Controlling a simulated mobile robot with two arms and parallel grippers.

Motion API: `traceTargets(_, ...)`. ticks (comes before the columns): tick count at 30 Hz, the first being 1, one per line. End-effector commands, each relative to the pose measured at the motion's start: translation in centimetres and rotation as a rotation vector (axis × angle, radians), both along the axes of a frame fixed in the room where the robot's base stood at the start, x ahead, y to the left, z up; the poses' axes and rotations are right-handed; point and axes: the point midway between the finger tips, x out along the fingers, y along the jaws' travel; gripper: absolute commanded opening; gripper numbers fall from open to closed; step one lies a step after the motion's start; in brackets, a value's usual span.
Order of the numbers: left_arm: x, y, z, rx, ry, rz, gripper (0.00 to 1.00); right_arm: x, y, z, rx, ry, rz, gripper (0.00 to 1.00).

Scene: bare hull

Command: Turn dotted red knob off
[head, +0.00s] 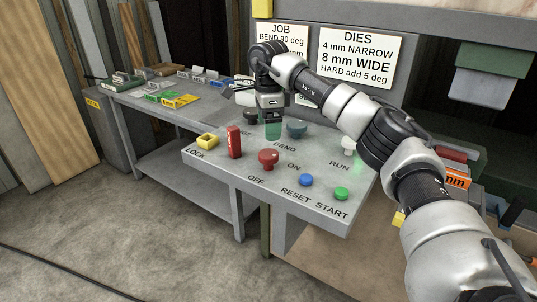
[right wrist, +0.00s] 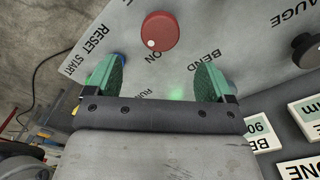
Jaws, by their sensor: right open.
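The red knob (head: 268,158) stands on the grey sloping panel (head: 225,160), between the OFF and ON labels. In the right wrist view the red knob (right wrist: 162,30) shows from above. Its white dot lies on the rim next to the word ON. My right gripper (head: 273,131) points down over the panel, behind the knob and apart from it. In the right wrist view my right gripper (right wrist: 157,80) has its two green pads wide apart with nothing between them. My left gripper is out of view.
A red upright block (head: 234,142) and a yellow square piece (head: 207,141) stand left of the knob. A blue button (head: 306,180) and a green button (head: 341,193) lie to its right.

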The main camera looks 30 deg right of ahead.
Motion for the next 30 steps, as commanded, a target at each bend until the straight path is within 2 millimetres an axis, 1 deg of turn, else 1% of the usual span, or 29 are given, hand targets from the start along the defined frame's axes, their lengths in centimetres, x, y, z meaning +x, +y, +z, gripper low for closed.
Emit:
traceTargets(1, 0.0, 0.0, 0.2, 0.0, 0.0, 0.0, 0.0, -0.1, 0.0, -1.0, 0.0, 0.003, 0.0, 0.83)
traceTargets(9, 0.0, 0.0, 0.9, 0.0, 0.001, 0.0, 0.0, -0.1, 0.0, -6.0, 0.002, 0.002, 0.0, 0.83)
traceTargets(12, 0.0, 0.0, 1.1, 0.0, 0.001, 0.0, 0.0, 0.0, 0.1, -7.4, 0.004, 0.001, 0.0, 0.83)
traceTargets(15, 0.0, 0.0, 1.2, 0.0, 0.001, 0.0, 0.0, 0.0, 0.1, -8.4, 0.004, -0.001, 0.0, 0.83)
traceTargets(19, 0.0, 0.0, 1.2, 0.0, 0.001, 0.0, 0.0, 0.0, 0.1, -9.0, 0.005, -0.002, 0.0, 0.83)
traceTargets(26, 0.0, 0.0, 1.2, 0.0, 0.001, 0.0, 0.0, 0.0, 0.1, -9.0, 0.004, -0.003, 0.0, 0.83)
traceTargets(27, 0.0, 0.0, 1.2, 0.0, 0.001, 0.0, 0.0, 0.0, 0.1, -9.0, 0.004, -0.003, 0.0, 0.8)
traceTargets(29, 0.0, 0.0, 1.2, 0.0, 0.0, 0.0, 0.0, 0.0, 0.1, -9.0, 0.004, -0.003, 0.0, 0.71)
traceTargets(30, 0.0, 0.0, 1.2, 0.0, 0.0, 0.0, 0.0, 0.0, 0.1, -9.0, 0.004, -0.003, 0.0, 0.65)
